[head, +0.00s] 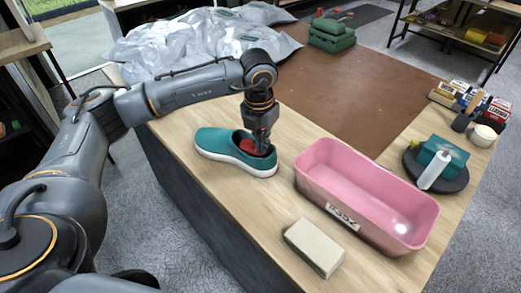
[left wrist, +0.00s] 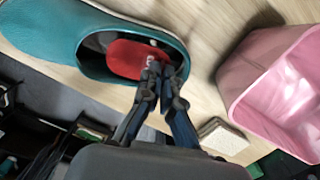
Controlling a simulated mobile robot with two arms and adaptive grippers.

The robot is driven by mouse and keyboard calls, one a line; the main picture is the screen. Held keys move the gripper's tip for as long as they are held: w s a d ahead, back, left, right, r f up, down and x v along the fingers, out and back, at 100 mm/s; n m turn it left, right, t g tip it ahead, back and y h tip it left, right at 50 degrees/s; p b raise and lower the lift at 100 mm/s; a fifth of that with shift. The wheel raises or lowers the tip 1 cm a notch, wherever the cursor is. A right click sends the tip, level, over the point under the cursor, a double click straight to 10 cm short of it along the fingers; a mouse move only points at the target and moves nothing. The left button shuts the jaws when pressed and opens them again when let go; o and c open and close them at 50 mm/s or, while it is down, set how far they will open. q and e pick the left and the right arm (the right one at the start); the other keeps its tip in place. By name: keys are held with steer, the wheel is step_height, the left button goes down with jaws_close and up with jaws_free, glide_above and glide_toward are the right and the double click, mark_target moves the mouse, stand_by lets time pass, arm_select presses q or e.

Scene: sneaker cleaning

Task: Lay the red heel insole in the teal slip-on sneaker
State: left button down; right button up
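The teal slip-on sneaker (head: 222,150) with a white sole stands upright on the wooden tabletop, its opening toward the right in the head view. It also shows in the left wrist view (left wrist: 45,32). The red heel insole (head: 249,147) is at the sneaker's opening, partly inside the heel end; its red face shows in the left wrist view (left wrist: 130,60). My left gripper (head: 262,150) points down over the heel, its fingertips close together on the insole's edge. The fingertips hide that edge, and whether the insole rests on the sneaker's inner sole cannot be told. My right gripper is out of view.
A pink bin (head: 318,180) stands just right of the sneaker. A beige block (head: 314,247) lies near the front edge. A dark round tray (head: 455,182) with a teal box and white bottle is at the right. Crumpled plastic bags (head: 185,40) lie behind. A brown mat (head: 350,95) covers the back.

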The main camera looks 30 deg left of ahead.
mark_target(262, 154)
arm_select(q)
step_height(262, 154, down, 4)
steer(key=shift+r+p, duration=0.1)
steer(key=shift+p, duration=0.35)
steer(key=shift+f, duration=0.25)
steer(key=c, duration=1.8)
jaws_free()
steer(key=shift+r, duration=0.1)
